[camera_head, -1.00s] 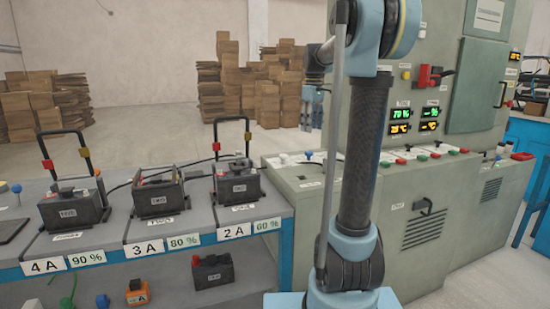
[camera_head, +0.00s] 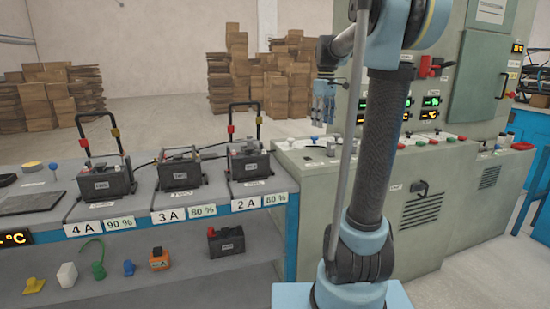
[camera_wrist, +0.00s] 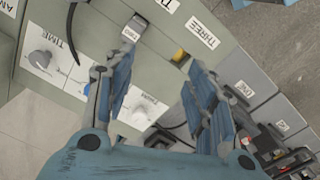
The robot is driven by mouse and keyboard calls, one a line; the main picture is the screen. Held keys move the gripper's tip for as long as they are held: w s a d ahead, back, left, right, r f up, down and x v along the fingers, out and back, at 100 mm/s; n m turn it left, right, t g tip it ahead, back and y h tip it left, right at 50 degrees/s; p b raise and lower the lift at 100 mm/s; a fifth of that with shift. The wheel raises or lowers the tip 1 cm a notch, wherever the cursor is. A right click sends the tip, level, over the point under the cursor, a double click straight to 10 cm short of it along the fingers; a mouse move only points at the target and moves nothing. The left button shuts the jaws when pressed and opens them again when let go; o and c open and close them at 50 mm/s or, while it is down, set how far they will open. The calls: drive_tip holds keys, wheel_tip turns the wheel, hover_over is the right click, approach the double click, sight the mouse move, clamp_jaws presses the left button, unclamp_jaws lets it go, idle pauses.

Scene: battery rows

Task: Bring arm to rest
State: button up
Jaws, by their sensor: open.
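My gripper (camera_head: 323,103) hangs above the left end of the control console in the head view, partly behind the arm's thin rod. In the wrist view my gripper (camera_wrist: 158,105) has its two blue-padded fingers spread apart, with nothing between them. Below the fingers are the console's knobs and labels. My arm stands upright at the right of centre in the head view and hides part of the cabinet.
A bench (camera_head: 275,219) at the left carries several dark batteries, such as one (camera_head: 104,179) in slot 4 A. A green-grey console (camera_head: 437,190) stands at the right. Stacked cardboard (camera_head: 240,75) is at the back. A lower shelf holds small parts and a dark battery (camera_head: 226,241).

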drive_tip(key=s+f+m+t, duration=0.1)
drive_tip(key=s+f+m, duration=0.3)
drive_tip(key=s+f, duration=0.9)
drive_tip(key=s+f+m+t, duration=0.1)
drive_tip(key=s+f+m, duration=0.3)
drive_tip(key=s+f, duration=0.9)
drive_tip(key=s, duration=0.6)
drive_tip(key=shift+s+d, duration=0.1)
drive_tip(key=shift+w+f, duration=0.15)
drive_tip(key=shift+w, duration=0.3)
